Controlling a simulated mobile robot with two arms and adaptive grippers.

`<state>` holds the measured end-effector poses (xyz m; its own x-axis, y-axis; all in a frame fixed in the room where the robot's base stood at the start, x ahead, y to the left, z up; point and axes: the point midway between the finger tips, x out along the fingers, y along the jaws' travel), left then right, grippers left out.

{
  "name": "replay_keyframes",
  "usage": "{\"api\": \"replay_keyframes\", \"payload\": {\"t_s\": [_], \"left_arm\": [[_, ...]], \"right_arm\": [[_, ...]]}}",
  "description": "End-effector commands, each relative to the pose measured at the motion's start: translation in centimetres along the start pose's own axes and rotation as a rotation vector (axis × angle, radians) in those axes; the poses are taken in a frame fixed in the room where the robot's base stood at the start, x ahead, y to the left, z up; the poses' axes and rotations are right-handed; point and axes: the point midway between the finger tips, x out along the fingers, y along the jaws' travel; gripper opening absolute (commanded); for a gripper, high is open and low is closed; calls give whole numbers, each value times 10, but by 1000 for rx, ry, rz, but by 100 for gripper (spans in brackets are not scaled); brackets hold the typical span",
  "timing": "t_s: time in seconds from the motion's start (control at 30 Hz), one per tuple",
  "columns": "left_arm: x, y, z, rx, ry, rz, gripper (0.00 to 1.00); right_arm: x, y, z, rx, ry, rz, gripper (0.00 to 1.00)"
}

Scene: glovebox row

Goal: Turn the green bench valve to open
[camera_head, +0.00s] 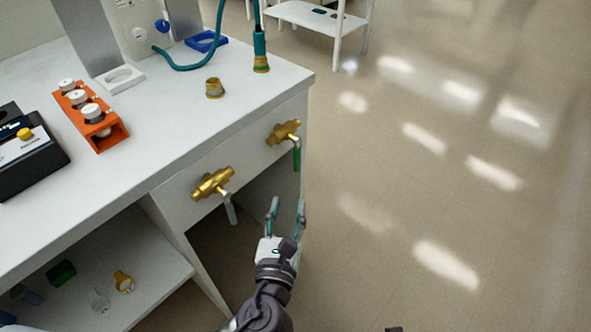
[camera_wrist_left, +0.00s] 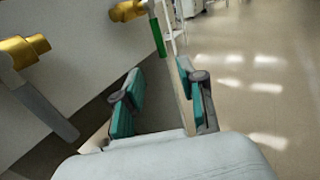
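The green valve handle (camera_head: 297,158) hangs straight down from a brass valve body (camera_head: 284,132) on the bench's front panel, near the right corner. In the left wrist view the green handle (camera_wrist_left: 157,36) shows ahead, beyond the fingers. My left gripper (camera_head: 287,208) is open and empty, below and slightly in front of the green handle, apart from it. Its teal finger pads also show in the left wrist view (camera_wrist_left: 163,98). My right gripper is not in view.
A second brass valve (camera_head: 212,184) with a grey handle (camera_head: 230,208) sits to the left on the same panel. An orange rack (camera_head: 112,137) and a brass fitting (camera_head: 214,88) stand on the benchtop. Open floor (camera_head: 400,200) lies to the right.

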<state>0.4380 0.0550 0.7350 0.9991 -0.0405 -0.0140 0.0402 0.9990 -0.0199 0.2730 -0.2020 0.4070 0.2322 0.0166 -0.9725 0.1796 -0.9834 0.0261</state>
Motion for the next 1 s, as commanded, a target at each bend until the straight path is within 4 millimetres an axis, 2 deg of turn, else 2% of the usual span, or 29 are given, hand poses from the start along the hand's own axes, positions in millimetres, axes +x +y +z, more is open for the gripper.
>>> {"api": "replay_keyframes", "payload": {"t_s": [0.17,0.5,0.7,0.83,1.0], "left_arm": [[13,0,9,24,-24,3,40],[84,0,9,21,-21,2,40],[118,0,9,20,-19,1,40],[130,0,9,20,-18,1,40],[136,0,9,19,-17,1,40]], "right_arm": [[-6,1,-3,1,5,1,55],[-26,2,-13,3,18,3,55],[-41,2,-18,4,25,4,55],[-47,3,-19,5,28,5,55],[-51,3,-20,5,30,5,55]]}}
